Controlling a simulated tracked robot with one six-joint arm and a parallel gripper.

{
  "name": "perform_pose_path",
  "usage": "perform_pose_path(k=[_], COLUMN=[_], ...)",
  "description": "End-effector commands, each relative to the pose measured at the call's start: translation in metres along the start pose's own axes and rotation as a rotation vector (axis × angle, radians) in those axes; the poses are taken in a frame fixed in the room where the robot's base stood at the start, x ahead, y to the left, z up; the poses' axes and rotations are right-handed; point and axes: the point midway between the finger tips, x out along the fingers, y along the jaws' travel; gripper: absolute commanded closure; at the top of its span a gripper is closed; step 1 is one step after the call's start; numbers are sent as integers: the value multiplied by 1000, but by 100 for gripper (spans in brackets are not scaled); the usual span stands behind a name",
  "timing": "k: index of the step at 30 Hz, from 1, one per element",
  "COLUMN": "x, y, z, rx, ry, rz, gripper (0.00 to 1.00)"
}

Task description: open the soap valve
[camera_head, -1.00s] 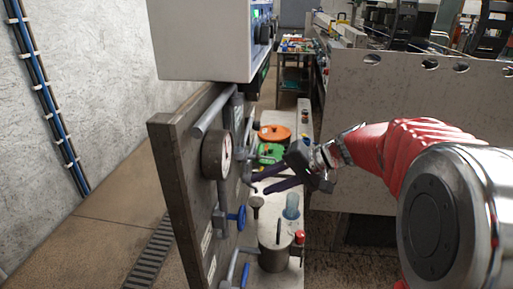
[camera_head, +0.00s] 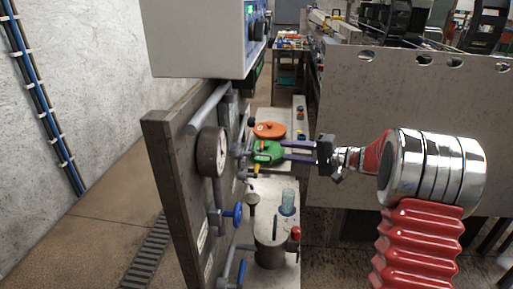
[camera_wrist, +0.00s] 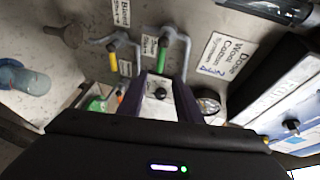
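My gripper (camera_head: 284,150) is open and empty, with its two dark fingers pointing left toward the panel (camera_head: 172,190). In the wrist view the spread fingers (camera_wrist: 161,76) point at a valve with a green handle (camera_wrist: 162,55) on a grey pipe. The handle lies just beyond the fingertips, roughly between them, and I see no contact. A valve with a yellow handle (camera_wrist: 112,60) is left of it. Two blue valve handles (camera_head: 238,214) (camera_head: 241,272) show low on the panel in the head view. I cannot read which label marks soap.
A round gauge (camera_head: 213,152) and a grey box (camera_head: 200,38) jut from the panel side. Green (camera_head: 266,151) and orange (camera_head: 270,130) round items lie behind the fingertips. A metal canister (camera_head: 271,240) and a blue-tinted jar (camera_head: 288,202) stand below. A large grey plate (camera_head: 420,110) is behind my arm.

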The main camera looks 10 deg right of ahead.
Motion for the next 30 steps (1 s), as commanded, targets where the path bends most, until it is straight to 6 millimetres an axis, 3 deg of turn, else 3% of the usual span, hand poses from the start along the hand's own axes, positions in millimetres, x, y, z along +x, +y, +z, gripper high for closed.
perform_pose_path(k=[14, 30], x=[11, 88], y=[0, 0], z=[1, 1], rx=[0, 0], ry=[-2, -3], rz=[2, 2], gripper=[68, 68])
